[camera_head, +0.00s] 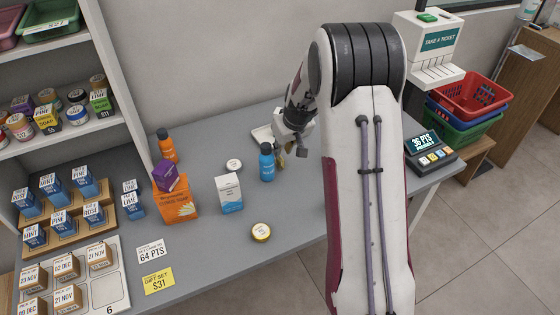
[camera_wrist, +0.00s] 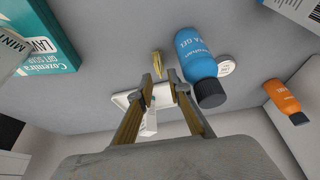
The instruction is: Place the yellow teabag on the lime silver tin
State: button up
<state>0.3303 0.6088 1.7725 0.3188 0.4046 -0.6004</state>
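My gripper (camera_wrist: 160,77) is open, with a clear gap between its two fingertips. In the wrist view a small pale yellow object, apparently the yellow teabag (camera_wrist: 158,62), shows just beyond the fingertips, roughly in line with the gap; I cannot tell whether they touch it. In the head view my gripper (camera_head: 290,148) is low over the counter, just right of a blue bottle. A round tin with a pale lid (camera_head: 234,165), apparently the silver one, stands left of that bottle. It also shows beside the bottle in the wrist view (camera_wrist: 226,65). Its label is too small to read.
The blue bottle (camera_head: 267,163) stands close to my gripper. A yellow tin (camera_head: 261,231), a white-blue box (camera_head: 229,193), an orange box (camera_head: 176,204) and an orange bottle (camera_head: 166,146) stand on the counter. A white tray (camera_head: 262,135) lies behind the blue bottle.

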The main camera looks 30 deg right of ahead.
aim_at(281, 157)
dwell(0.3)
jog(key=shift+x, duration=2.65)
jog(key=shift+s, duration=0.1)
jog(key=c, duration=0.3)
jog(key=shift+c, duration=0.2)
jog(key=shift+r, duration=0.1)
notch_tip(281, 157, up, 10)
jog(key=w+a+r, duration=0.1)
jog(key=w+a, duration=0.1)
jog(key=a, duration=0.5)
jog(key=w+a+r, duration=0.1)
jog(key=w+a, duration=0.2)
jog(key=a, duration=0.4)
